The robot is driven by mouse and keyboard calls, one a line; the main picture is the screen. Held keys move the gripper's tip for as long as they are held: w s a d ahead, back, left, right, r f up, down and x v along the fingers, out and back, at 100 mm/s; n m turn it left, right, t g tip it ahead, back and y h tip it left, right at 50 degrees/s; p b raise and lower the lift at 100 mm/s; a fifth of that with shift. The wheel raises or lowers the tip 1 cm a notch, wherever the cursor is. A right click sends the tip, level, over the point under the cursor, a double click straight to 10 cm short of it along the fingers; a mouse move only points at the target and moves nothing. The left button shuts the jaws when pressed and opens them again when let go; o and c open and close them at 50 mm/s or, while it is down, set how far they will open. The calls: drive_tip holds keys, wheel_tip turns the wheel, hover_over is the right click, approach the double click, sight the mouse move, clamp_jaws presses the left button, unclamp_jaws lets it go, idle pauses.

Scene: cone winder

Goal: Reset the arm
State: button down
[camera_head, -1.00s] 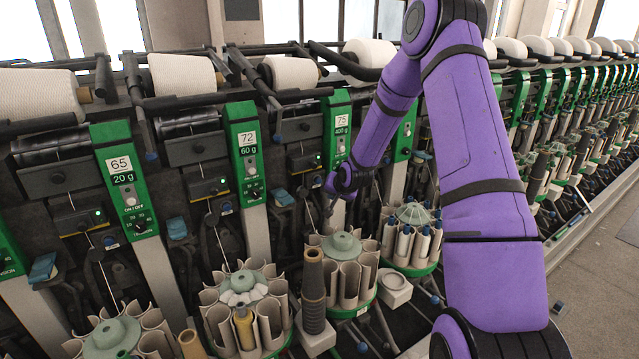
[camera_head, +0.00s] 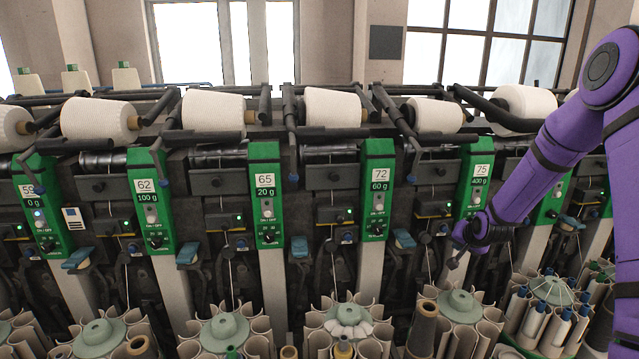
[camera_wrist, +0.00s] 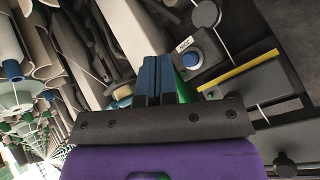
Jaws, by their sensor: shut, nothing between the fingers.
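My purple arm (camera_head: 572,135) reaches in from the right edge of the head view. My gripper (camera_head: 455,262) is at its lower left end, in front of the machine between the green panels marked 72 (camera_head: 377,195) and 75 (camera_head: 476,190). In the wrist view the two dark blue fingers of my gripper (camera_wrist: 154,75) lie side by side, shut, with nothing between them. A round blue button (camera_wrist: 193,59) on the machine shows just beyond the fingers there.
White yarn cones (camera_head: 213,110) line the machine's top. Below stand round holders with beige pockets (camera_head: 457,325), one with blue-and-white bobbins (camera_head: 548,312). The machine face is close around my gripper.

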drive_tip(key=s+a+r+n+g, duration=0.1)
drive_tip(key=s+a+r, duration=0.35)
drive_tip(key=r, duration=0.35)
drive_tip(key=s+a+r+n, duration=0.2)
drive_tip(key=s+a+r, duration=0.1)
drive_tip(key=s+r, duration=0.4)
drive_tip(key=s+a+r+n+g, duration=0.1)
drive_tip(key=s+a+r, duration=0.2)
drive_tip(key=s+r, duration=0.35)
drive_tip(key=s+a+r+n, duration=0.1)
drive_tip(key=s+a+r, duration=0.1)
drive_tip(key=s, duration=0.6)
drive_tip(key=s+a+r+n+g, duration=0.1)
drive_tip(key=s+a+r, duration=0.1)
drive_tip(key=s, duration=0.6)
drive_tip(key=s+a+r+n, duration=0.1)
drive_tip(key=s+a+r, duration=0.2)
drive_tip(key=s, duration=0.5)
drive_tip(key=shift+s+r+n+g+y, duration=0.3)
drive_tip(key=shift+r+n, duration=0.1)
drive_tip(key=shift+r, duration=0.4)
drive_tip(key=shift+w, duration=0.1)
idle(1.3)
